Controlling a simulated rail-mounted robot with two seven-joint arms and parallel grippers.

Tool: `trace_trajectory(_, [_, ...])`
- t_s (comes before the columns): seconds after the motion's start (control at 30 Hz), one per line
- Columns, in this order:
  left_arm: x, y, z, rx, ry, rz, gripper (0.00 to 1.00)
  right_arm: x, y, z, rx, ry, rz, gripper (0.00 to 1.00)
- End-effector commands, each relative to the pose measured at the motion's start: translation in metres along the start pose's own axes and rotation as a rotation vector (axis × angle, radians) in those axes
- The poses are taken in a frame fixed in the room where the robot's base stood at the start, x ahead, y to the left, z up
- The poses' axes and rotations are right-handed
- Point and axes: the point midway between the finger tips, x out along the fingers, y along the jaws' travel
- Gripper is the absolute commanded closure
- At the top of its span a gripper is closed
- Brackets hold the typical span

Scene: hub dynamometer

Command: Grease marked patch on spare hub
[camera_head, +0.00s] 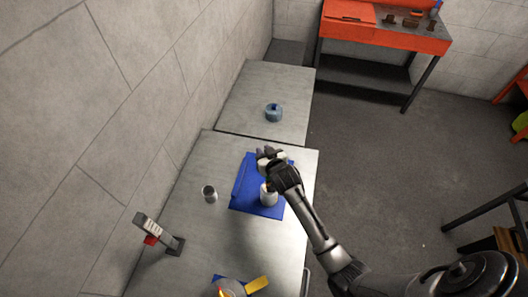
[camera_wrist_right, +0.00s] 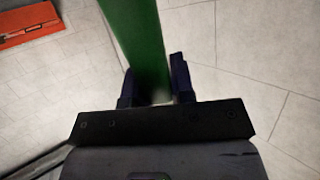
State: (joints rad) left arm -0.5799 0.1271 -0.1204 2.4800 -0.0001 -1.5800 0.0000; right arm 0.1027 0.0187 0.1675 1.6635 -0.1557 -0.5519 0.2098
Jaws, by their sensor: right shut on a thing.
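My right gripper (camera_head: 270,158) is above the blue mat (camera_head: 241,197) on the near metal table. In the right wrist view it is shut on a long green object (camera_wrist_right: 140,40), which runs up between the two dark fingers. The green object's far end is out of that view. A pale cylinder (camera_head: 268,196) stands on the mat beside and partly behind my right arm. A blue-grey round part (camera_head: 274,113) sits on the farther table. I cannot tell which part is the spare hub, and no marked patch is distinguishable. My left gripper is not in view.
A small metal cup (camera_head: 209,193) and a grey upright device with a red part (camera_head: 151,229) stand left on the near table (camera_head: 190,235). A yellow-handled item (camera_head: 257,284) is at the front. An orange bench (camera_head: 385,32) is at the back. The floor at right is mostly clear.

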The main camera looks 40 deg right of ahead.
Motion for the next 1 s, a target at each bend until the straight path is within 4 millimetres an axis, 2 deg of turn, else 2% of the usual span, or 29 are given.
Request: trace_trajectory(1.0, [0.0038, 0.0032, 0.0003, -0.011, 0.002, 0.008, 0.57, 0.0025, 0.0003, 0.0068, 0.000, 0.000, 0.000, 1.00])
